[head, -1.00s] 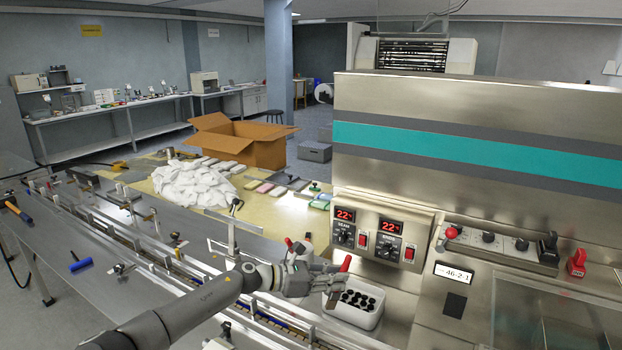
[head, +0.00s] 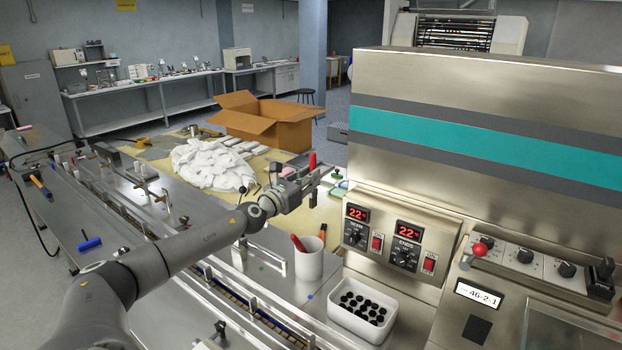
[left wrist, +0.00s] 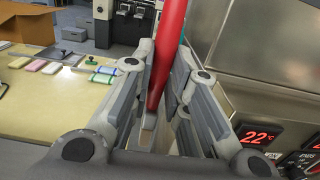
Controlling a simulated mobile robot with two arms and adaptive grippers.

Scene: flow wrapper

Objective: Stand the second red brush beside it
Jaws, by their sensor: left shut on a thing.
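My left gripper (head: 308,182) is shut on a red brush (head: 312,160), whose red handle sticks up above the fingers. In the left wrist view the red handle (left wrist: 168,45) runs up between the gripper's fingers (left wrist: 160,110); its lower end is hidden. A white cup (head: 308,266) stands below the gripper on the steel surface. Another red brush (head: 298,243) leans in it, its handle tilted to the left. The held brush is well above the cup and apart from it. My right gripper is not in view.
A white bin (head: 362,311) of black round pieces stands right of the cup. An orange and black handle (head: 322,233) shows at the cup's right edge. The steel machine panel (head: 398,240) rises close on the right. White cloths (head: 212,166) and an open carton (head: 262,122) lie behind.

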